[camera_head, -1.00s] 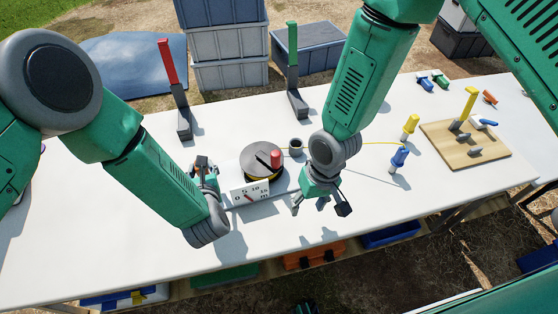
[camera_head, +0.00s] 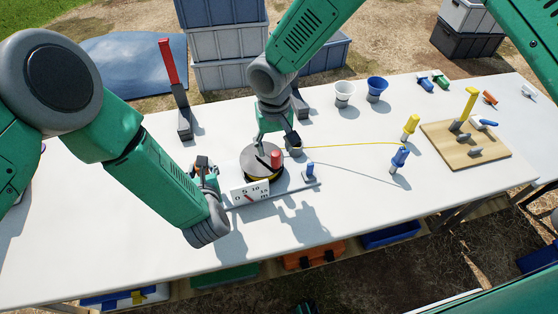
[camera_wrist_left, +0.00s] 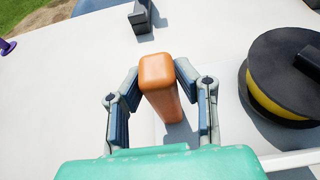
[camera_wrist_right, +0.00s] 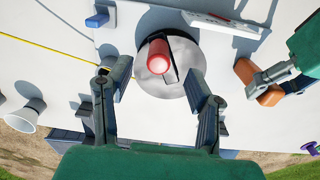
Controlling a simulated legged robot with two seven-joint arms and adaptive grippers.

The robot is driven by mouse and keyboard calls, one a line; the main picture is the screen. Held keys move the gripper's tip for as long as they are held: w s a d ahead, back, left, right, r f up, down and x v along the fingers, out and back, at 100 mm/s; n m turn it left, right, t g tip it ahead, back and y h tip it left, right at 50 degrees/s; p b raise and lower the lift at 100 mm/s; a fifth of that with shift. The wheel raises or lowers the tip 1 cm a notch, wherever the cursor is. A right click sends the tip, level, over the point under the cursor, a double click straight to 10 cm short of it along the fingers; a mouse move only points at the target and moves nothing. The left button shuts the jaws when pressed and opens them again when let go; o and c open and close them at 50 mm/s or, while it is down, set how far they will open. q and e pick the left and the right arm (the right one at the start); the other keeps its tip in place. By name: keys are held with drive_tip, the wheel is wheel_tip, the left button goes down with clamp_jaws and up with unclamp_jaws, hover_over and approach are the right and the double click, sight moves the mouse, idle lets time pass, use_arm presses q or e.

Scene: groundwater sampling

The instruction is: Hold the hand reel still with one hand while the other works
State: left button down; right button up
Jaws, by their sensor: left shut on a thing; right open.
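The hand reel (camera_head: 250,170) is a dark drum wound with yellow line, on a pale base with a numbered plate (camera_head: 249,193) at the front. A red crank knob (camera_head: 276,158) stands on the drum. My left gripper (camera_wrist_left: 162,100) is shut on the reel's upright orange handle (camera_wrist_left: 158,75), left of the drum. My right gripper (camera_head: 277,145) is over the drum, open and empty. In the right wrist view the red knob (camera_wrist_right: 158,57) lies ahead, between the lines of the open fingers. Whether a finger touches it I cannot tell.
Yellow line (camera_head: 345,146) runs right from the reel to a blue-and-yellow bottle-like piece (camera_head: 400,157). A wooden board (camera_head: 490,152) with tools is at the right. White and blue cups (camera_head: 377,88) and a red-handled upright (camera_head: 170,70) stand at the back. The front table is clear.

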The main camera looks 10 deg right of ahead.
sight(275, 152)
drive_tip(key=shift+f, duration=2.75)
drive_tip(key=shift+c, duration=0.5)
clamp_jaws()
